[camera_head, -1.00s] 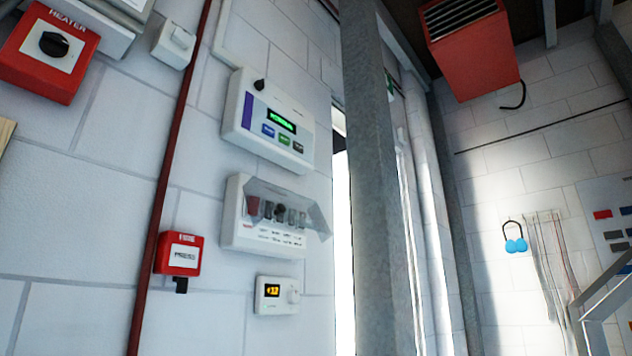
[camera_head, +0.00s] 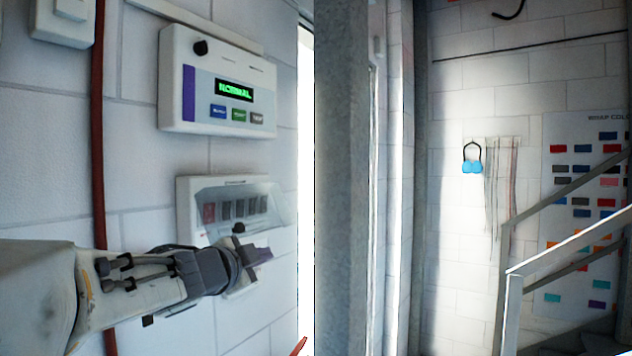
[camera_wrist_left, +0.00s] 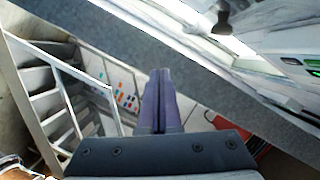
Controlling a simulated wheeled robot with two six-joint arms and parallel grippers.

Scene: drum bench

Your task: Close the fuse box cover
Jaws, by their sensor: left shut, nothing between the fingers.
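The fuse box (camera_head: 187,212) is a white box on the block wall, with a row of dark switches and one reddish switch. Its clear cover (camera_head: 272,204) is raised and sticks out from the box towards the right. My left gripper (camera_head: 262,254) is in front of the lower right part of the box, just below the cover. Its fingers are shut and empty, as the left wrist view (camera_wrist_left: 160,105) also shows. I cannot tell whether it touches the box or the cover. The gripper hides part of the box's lower front. My right gripper is not in view.
A white alarm panel (camera_head: 172,105) with a green display is above the fuse box. A red pipe (camera_head: 98,150) runs down the wall at left. A grey steel post (camera_head: 340,190) stands to the right. A stair railing (camera_head: 508,300) is at far right.

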